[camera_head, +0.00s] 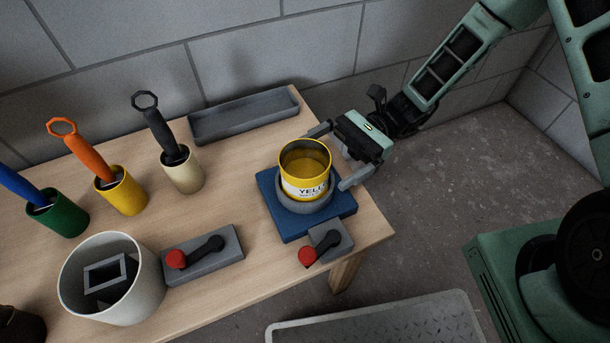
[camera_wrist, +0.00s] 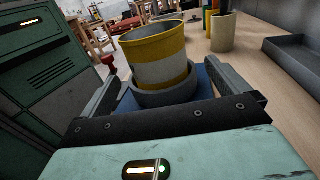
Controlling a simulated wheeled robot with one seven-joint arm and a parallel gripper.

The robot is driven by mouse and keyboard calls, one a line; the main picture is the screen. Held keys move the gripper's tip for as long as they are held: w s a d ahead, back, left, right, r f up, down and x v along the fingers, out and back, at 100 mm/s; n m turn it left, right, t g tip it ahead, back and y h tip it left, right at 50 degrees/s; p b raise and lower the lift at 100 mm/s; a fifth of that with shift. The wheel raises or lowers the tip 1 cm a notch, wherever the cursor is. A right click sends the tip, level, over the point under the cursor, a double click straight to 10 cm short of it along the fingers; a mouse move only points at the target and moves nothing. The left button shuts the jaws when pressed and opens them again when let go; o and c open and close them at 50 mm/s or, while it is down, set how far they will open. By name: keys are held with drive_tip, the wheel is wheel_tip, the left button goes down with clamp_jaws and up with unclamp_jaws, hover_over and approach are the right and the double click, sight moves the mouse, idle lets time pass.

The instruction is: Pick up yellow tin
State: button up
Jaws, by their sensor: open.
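The yellow tin (camera_head: 305,172) is an open-topped can with a white label band and yellow contents. It stands upright in a grey ring holder (camera_head: 304,207) on a blue base (camera_head: 325,222) near the table's right end. It also shows in the wrist view (camera_wrist: 156,52), straight ahead of my gripper. My gripper (camera_head: 332,158) is open at the right of the tin, with one finger on the far side and one on the near side. In the wrist view my gripper's fingers (camera_wrist: 168,90) stand either side of the tin and ring, with nothing held.
A grey block with a red-knobbed lever (camera_head: 334,238) sits at the base's front; another (camera_head: 222,252) lies left. A grey tray (camera_head: 245,116) lies behind. Cups with tools (camera_head: 183,172) and a white bucket (camera_head: 112,310) stand left. The table's right edge is close.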

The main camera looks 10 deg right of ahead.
sight(286, 184)
drive_tip(key=shift+b+x, duration=0.95)
drive_tip(key=shift+x, duration=1.65)
drive_tip(key=shift+s+r, duration=0.15)
drive_tip(key=shift+r, duration=0.05)
drive_tip(key=c, duration=1.4)
